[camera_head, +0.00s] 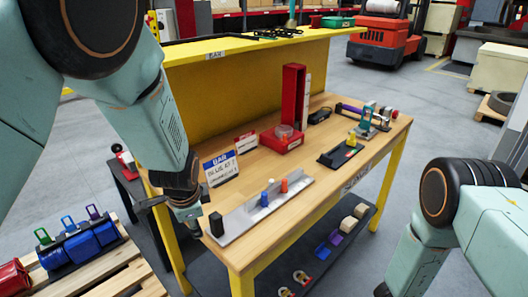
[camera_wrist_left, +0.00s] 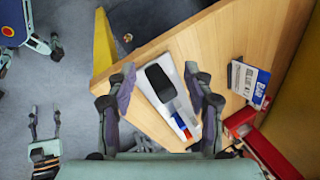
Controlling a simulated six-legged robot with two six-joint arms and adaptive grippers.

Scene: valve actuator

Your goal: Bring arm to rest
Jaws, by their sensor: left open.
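My left gripper (camera_head: 185,205) hangs over the near left corner of the wooden workbench (camera_head: 310,180). In the left wrist view its two fingers stand apart (camera_wrist_left: 161,78), with nothing held between them. A black block (camera_wrist_left: 159,83) on the grey strip (camera_wrist_left: 178,108) shows between the fingers, below them. In the head view the black block (camera_head: 216,224) is just right of the gripper, apart from it. My right arm is low at the right; its gripper shows in the left wrist view (camera_wrist_left: 45,118) with its fingers apart, away from the bench.
Blue and red pegs (camera_head: 264,199) stand on the strip. A blue-and-white sign (camera_head: 221,168) and a red upright holder (camera_head: 292,100) stand behind. A yellow panel (camera_head: 215,105) bounds the bench's back. Open floor lies at right.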

